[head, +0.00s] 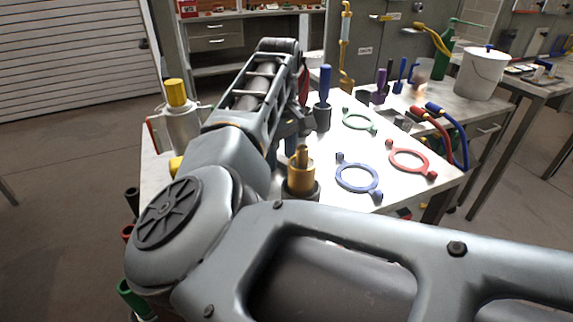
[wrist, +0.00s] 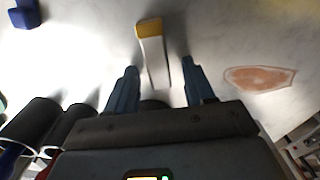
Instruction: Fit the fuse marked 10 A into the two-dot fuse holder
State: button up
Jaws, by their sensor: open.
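In the wrist view my gripper (wrist: 160,68) is open, with its two blue-grey fingers spread over a pale table. A slim white piece with a yellow end (wrist: 150,30) lies between and beyond the fingertips, with visible gaps on both sides. It looks like a fuse, but I cannot read any marking on it. In the head view my own arm hides most of the gripper and this piece. I cannot make out a two-dot fuse holder in either view.
The table holds a blue ring (head: 357,179), a red ring (head: 409,160), a green ring (head: 358,119), a brass fitting (head: 301,175) and a blue-handled tool (head: 325,82) in a dark cup. A white bucket (head: 482,76) stands on the bench behind. Dark cylinders (wrist: 32,120) stand left of my gripper.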

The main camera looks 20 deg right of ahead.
jog(key=shift+c, duration=0.3)
grip_shut()
jog(key=shift+r, duration=0.15)
